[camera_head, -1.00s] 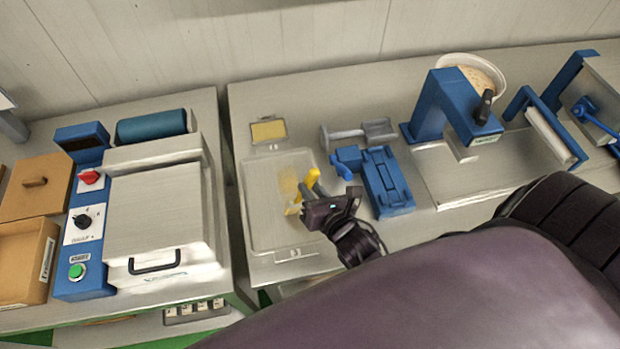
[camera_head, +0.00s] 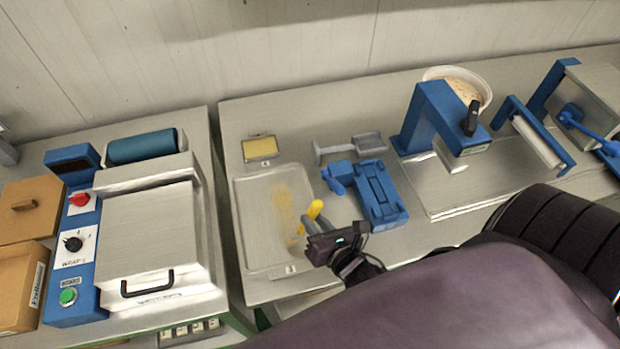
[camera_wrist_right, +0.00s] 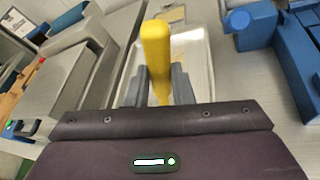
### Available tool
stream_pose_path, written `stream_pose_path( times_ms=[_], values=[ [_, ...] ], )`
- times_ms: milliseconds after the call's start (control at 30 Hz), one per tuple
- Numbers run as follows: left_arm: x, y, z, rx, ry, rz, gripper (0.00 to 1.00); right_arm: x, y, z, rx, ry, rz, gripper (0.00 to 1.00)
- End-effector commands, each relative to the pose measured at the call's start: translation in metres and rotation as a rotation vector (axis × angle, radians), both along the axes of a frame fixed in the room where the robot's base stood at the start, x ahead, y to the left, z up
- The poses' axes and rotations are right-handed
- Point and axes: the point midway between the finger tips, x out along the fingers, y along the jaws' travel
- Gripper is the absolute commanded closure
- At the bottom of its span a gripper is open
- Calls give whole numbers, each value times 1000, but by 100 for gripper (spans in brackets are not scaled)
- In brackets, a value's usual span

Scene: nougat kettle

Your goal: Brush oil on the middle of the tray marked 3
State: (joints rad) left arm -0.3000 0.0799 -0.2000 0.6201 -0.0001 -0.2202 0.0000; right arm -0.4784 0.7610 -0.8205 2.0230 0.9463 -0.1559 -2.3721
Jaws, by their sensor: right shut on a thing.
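The pale, shallow tray (camera_head: 247,235) lies near the left end of the right-hand bench; its small label at the front edge is blurred now. A yellowish oil streak (camera_head: 283,203) runs lengthwise along its middle to right-of-middle area. My right gripper (camera_head: 310,234) is shut on the yellow-handled brush (camera_head: 315,209), over the tray's front right part. In the right wrist view, the brush's yellow handle (camera_wrist_right: 156,52) stands between the fingers (camera_wrist_right: 157,88). The bristles are mostly hidden, so I cannot tell if they touch the tray. My left gripper is out of view.
A small yellow-filled dish (camera_head: 260,149) sits behind the tray. A grey scoop-like tool (camera_head: 350,147) and blue fixture (camera_head: 377,193) stand to the right. A blue press (camera_head: 432,120) is farther right. A boxy machine (camera_head: 150,235) stands left, across a gap.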

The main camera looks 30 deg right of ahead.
Motion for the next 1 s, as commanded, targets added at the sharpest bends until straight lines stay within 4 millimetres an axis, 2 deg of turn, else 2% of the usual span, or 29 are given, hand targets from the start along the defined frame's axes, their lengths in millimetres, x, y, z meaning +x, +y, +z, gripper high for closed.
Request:
stream_pose_path(
  times_ms=[167, 500, 767, 1000],
  values=[
    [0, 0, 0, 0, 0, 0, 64, 3, -3, 1, 1, -1, 0, 100],
    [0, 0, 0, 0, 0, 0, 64, 29, -10, 0, 1, -2, 0, 100],
    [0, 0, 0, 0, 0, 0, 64, 38, -13, 0, 1, -3, 0, 100],
    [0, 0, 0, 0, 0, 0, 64, 58, -19, 0, 0, -3, 0, 100]
  ],
)
